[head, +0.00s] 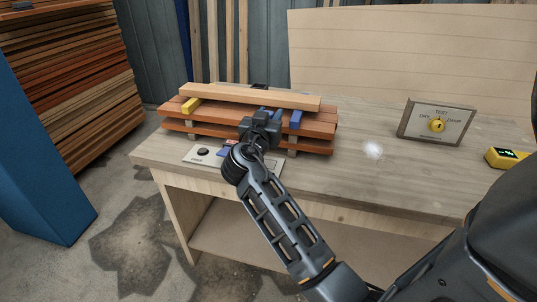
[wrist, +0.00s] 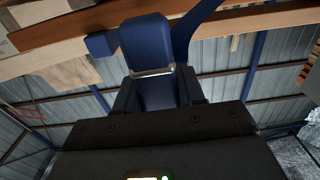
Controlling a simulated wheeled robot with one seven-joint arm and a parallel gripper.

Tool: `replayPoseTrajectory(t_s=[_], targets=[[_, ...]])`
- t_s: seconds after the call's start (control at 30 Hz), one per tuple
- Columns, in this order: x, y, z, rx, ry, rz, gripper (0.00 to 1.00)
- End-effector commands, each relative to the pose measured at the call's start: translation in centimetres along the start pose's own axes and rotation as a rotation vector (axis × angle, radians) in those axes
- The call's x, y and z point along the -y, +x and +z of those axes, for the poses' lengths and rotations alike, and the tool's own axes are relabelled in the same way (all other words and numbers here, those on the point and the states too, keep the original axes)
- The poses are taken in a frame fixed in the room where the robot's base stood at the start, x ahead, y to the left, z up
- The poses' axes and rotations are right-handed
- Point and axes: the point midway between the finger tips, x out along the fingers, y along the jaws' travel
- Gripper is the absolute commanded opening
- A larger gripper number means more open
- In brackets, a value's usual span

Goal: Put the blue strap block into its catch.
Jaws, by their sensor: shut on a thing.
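My gripper (head: 262,129) is at the front of the stacked boards, near the middle. It is shut on a dark blue block (wrist: 148,42), which shows between the fingers in the wrist view. In the head view only small blue parts (head: 268,113) show at the gripper. In the wrist view a blue strap-like piece (wrist: 190,28) curves up beside the block on the right, and a smaller blue piece (wrist: 101,44) is at its left. I cannot tell which part is the catch, or whether the block touches it.
The reddish board stack (head: 178,124) carries a pale plank (head: 240,96), a yellow block (head: 191,105) and another blue block (head: 296,119). A marked plate (head: 203,153) lies in front on the table (head: 350,172).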

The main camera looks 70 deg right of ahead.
Motion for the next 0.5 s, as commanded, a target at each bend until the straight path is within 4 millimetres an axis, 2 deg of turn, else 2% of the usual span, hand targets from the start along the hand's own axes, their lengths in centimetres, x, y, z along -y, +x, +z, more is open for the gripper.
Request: replayPoseTrajectory(t_s=[0.1, 0.33, 0.5], targets=[[-0.1, 0.0, 2.1, 0.002, -0.005, 0.001, 0.03], [0.0, 0.0, 4.3, 0.002, -0.003, 0.000, 0.03], [0.0, 0.0, 7.1, 0.002, -0.003, -0.001, 0.03]])
